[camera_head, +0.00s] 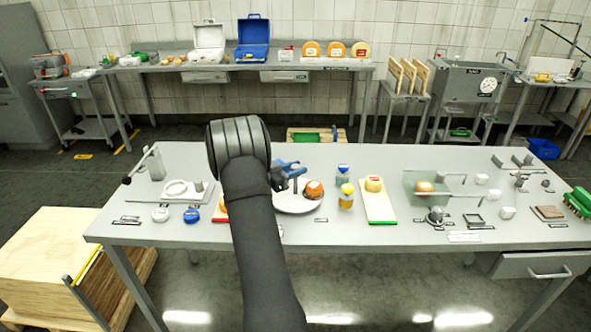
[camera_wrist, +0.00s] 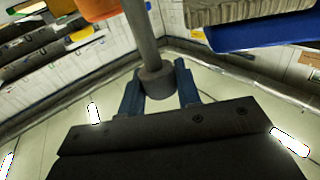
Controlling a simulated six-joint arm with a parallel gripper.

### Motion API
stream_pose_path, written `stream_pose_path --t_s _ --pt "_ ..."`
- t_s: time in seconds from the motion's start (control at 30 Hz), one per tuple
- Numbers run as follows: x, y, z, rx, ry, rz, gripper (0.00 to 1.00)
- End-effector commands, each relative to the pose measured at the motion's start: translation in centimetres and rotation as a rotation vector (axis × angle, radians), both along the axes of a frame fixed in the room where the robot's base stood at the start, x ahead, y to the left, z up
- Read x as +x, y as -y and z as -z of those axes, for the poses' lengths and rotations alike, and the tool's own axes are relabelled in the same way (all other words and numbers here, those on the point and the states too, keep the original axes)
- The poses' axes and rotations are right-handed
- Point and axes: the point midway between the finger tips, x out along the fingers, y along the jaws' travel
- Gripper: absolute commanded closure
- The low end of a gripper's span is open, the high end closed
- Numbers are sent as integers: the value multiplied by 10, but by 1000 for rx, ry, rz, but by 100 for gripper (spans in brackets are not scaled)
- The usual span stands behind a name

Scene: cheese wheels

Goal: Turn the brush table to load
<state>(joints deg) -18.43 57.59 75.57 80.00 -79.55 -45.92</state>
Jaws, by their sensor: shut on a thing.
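The brush table appears to be the pale round turntable (camera_head: 298,206) at the middle of the bench, partly hidden behind my arm. A small orange-brown cheese wheel (camera_head: 314,187) sits on its right side. My gripper (camera_head: 290,172) is over the turntable's back left part. In the wrist view its blue fingers (camera_wrist: 159,92) are shut on a grey post with a thicker round collar (camera_wrist: 156,80). An orange thing (camera_wrist: 98,9), perhaps the cheese, shows at the top edge there. The brush itself cannot be made out.
To the right stand a blue-capped jar (camera_head: 343,174), a yellow-capped jar (camera_head: 346,198) and a board (camera_head: 378,206) bearing a cheese piece. A clear panel (camera_head: 424,190) stands further right. A lever fixture (camera_head: 150,170) is at the left. The bench's front middle is mostly clear.

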Motion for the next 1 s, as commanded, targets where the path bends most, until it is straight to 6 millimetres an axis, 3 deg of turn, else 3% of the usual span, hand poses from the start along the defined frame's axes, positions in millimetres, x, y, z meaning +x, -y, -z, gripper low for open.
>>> stream_pose_path --t_s 0.17,0.2,0.3,0.63,1.0 --pt "0 0 0 0 0 -1 100" --pt "0 0 0 0 0 -1 66" --pt "0 0 0 0 0 -2 50" --pt "-2 -4 0 1 -1 -3 50" --pt "-33 -52 0 1 0 -4 50"
